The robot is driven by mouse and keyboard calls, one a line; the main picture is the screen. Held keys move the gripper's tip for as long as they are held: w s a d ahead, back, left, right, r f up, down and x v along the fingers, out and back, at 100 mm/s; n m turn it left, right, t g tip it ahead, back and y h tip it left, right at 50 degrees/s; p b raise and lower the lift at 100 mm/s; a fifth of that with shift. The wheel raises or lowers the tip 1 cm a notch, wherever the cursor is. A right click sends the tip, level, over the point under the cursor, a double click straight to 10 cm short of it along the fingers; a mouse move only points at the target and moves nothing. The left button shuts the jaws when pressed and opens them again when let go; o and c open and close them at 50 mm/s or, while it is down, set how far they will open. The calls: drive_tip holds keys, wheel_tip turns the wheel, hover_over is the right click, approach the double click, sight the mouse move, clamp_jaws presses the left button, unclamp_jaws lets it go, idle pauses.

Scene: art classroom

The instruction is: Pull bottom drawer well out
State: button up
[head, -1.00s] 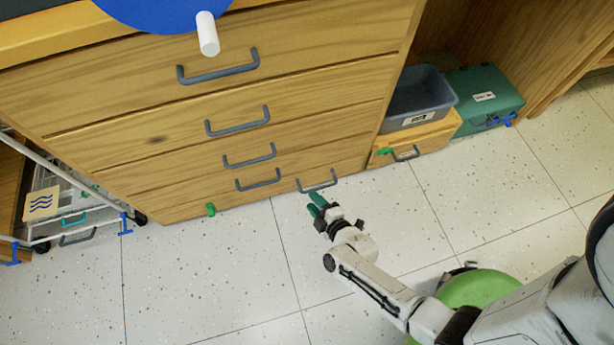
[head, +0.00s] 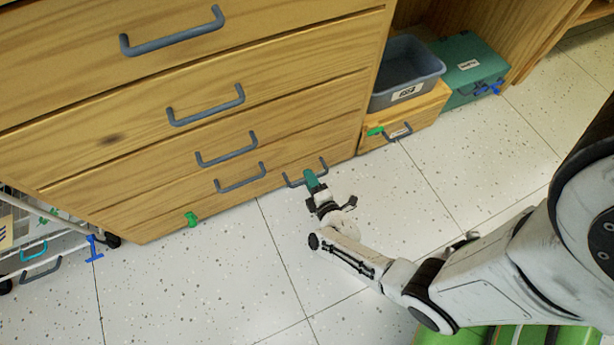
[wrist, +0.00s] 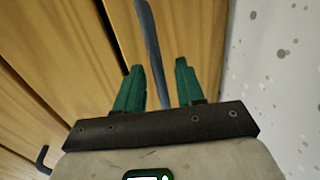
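The wooden drawer cabinet (head: 130,140) fills the left of the head view, with grey bar handles on its front. The lowest handle (head: 291,183) is at the lower right of the front, close to the floor. The drawers look shut. My gripper (head: 311,178) is at this handle, low in front of the cabinet. In the wrist view, the two green fingers of my gripper (wrist: 158,85) are apart, and the grey handle bar (wrist: 152,45) runs between them. A gap shows beside the bar, so the fingers do not look closed on it.
Another handle (head: 240,178) is just left of my gripper. A green clip (head: 191,219) sits at the cabinet's bottom edge. A wooden box with a grey bin (head: 410,70) and a teal case (head: 470,70) stand right. A wire cart (head: 40,245) stands left. The speckled floor (head: 200,290) in front is clear.

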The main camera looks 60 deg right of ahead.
drive_tip(key=shift+b+x, duration=0.4)
drive_tip(key=shift+x, duration=0.9)
drive_tip(key=shift+c, duration=0.2)
clamp_jaws()
